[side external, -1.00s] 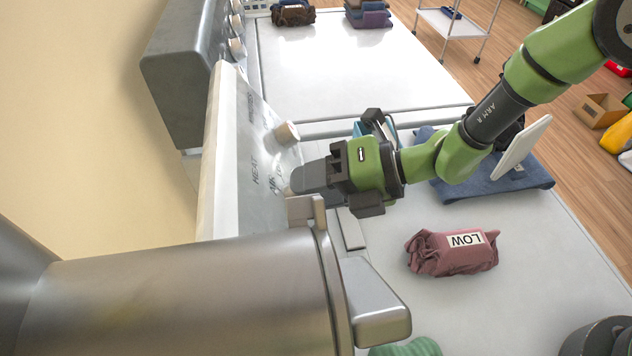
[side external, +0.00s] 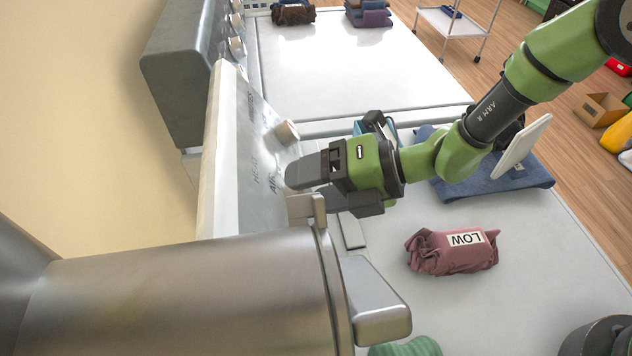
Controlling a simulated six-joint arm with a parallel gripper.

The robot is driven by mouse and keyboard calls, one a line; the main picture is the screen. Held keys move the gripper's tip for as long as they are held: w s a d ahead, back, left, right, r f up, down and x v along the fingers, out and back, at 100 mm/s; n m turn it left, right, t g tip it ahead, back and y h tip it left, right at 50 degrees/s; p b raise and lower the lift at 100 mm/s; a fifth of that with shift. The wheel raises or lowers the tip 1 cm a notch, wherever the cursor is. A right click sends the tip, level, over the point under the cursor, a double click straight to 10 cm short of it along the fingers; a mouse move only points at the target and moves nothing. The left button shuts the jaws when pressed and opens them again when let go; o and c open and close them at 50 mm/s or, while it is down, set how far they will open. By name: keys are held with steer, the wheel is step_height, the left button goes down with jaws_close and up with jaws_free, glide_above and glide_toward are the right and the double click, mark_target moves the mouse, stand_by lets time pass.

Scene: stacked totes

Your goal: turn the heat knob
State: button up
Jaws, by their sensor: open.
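The white and grey control panel (side external: 262,205) stands upright at the left of the work surface, with sideways lettering that includes HEAT. A beige round knob (side external: 287,132) sticks out of its upper part, clear of my gripper. My gripper (side external: 298,174) is at the panel face, just below that knob in the picture and beside the lettering. Its dark fingers point left at the panel. They cover the panel behind them, so I cannot see whether a knob is between them. The gap between the fingertips does not show clearly from this side.
A large metal cylinder with a handle (side external: 190,300) fills the lower left foreground. A red cloth bundle marked LOW (side external: 450,252) lies on the white work surface. A folded blue cloth (side external: 490,188) lies under my arm.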

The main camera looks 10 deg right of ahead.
steer(key=v, duration=1)
steer(key=s+d+r+n+g+h, duration=0.1)
steer(key=s+d+r+n, duration=0.2)
steer(key=r+n, duration=0.5)
steer(key=s+d+r+n+g+h, duration=0.1)
steer(key=s+d+r+n+g, duration=0.2)
steer(key=r+n, duration=0.45)
steer(key=s+d+r+n+t+h, duration=0.2)
steer(key=s+d+n+t+h, duration=0.2)
steer(key=d+n, duration=0.3)
steer(key=s+d+r+n+t+h, duration=0.2)
steer(key=s+d+n+t+h, duration=0.1)
steer(key=d+n, duration=0.4)
steer(key=s+n+h, duration=0.1)
steer(key=n, duration=0.2)
steer(key=shift+s+d+t+h, duration=0.25)
steer(key=shift+d+t+h, duration=0.05)
steer(key=shift+d+t, duration=0.1)
